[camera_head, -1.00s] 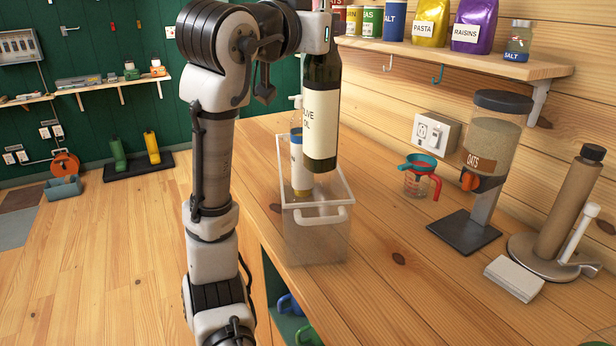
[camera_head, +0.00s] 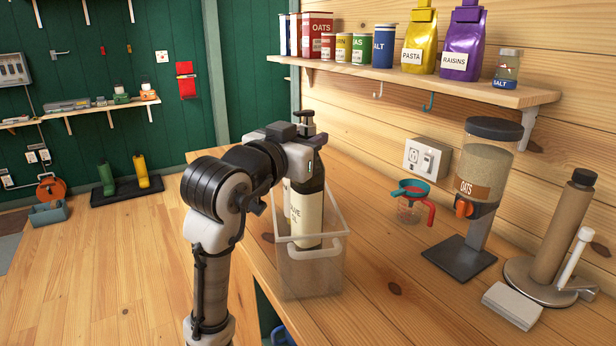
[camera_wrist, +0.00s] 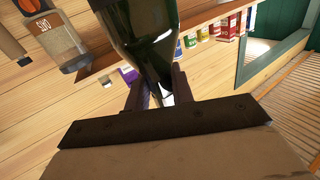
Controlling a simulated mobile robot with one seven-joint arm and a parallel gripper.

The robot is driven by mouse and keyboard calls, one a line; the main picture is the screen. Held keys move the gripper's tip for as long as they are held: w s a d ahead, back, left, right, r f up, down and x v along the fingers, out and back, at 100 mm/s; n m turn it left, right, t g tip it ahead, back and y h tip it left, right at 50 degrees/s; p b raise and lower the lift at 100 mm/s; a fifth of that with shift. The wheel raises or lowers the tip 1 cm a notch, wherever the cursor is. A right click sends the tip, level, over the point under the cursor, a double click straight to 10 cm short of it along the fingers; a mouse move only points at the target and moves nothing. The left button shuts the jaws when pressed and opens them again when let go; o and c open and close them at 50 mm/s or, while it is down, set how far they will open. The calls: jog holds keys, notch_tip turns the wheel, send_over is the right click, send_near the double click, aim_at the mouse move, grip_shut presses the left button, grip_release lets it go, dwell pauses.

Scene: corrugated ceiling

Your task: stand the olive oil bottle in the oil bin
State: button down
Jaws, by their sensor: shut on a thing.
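The olive oil bottle (camera_head: 308,214), dark with a cream label, is upright with its lower part within the rim of the clear oil bin (camera_head: 312,276) on the counter. I cannot tell whether its base touches the bin floor. My gripper (camera_head: 306,150) is shut on the bottle's upper part, above the bin. In the wrist view, the dark green bottle (camera_wrist: 150,35) is between the fingers of my gripper (camera_wrist: 158,92). Another bottle stood in the bin earlier; it is now mostly hidden behind my arm and the olive oil bottle.
A shelf (camera_head: 420,84) with tins, bags and a salt jar runs along the wall behind. To the right stand a measuring jug with a funnel (camera_head: 412,200), an oats dispenser (camera_head: 483,165) and a brown roll on a stand (camera_head: 562,230).

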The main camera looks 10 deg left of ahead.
aim_at(300, 186)
notch_tip(300, 186, down, 7)
dwell(0.5)
jog(key=shift+f, duration=0.1)
jog(key=shift+f, duration=0.15)
jog(key=c, duration=1.2)
grip_release()
